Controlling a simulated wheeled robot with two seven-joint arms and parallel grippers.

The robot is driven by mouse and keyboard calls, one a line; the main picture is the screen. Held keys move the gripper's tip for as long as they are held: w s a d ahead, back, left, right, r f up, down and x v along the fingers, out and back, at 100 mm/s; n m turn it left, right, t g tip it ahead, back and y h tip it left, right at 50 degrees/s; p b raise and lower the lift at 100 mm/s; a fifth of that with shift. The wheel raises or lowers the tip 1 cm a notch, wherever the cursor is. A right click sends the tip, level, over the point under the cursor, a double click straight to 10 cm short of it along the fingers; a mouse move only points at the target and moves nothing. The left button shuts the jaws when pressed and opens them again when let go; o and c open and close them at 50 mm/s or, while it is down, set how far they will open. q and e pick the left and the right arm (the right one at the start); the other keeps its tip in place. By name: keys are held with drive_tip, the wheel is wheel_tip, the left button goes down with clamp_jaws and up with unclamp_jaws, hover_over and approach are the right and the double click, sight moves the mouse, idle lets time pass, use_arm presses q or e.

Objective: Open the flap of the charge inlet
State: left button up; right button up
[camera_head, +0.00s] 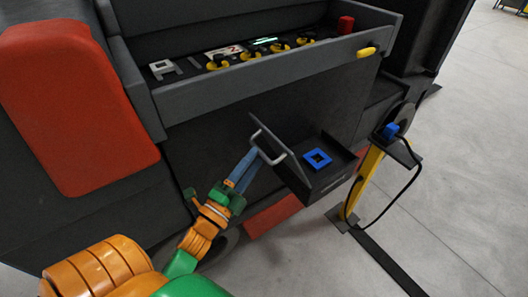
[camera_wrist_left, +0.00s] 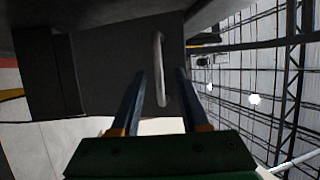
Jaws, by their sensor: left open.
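The charge inlet is a dark open box (camera_head: 339,182) low on the side of the machine, with a blue square ring (camera_head: 317,158) inside. A dark panel (camera_head: 276,133), which looks like its flap, stands on the box's left side and carries a pale bar handle (camera_head: 267,150). My left gripper (camera_head: 252,158) is open, with its blue fingers at the handle. In the left wrist view the handle (camera_wrist_left: 159,68) appears between the open fingertips (camera_wrist_left: 161,74), in front of the dark panel (camera_wrist_left: 115,65). Contact cannot be told. My right gripper is out of view.
A shelf (camera_head: 262,76) above holds several yellow-and-black parts and a red block (camera_head: 345,25). At right, a yellow post (camera_head: 367,170) carries a blue connector (camera_head: 390,131) with a black cable. A red panel (camera_head: 75,105) is at left.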

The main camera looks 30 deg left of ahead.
sight(261, 150)
use_arm(q)
drive_tip(key=x, duration=0.4)
drive_tip(key=shift+f, duration=0.1)
clamp_jaws()
idle(1.2)
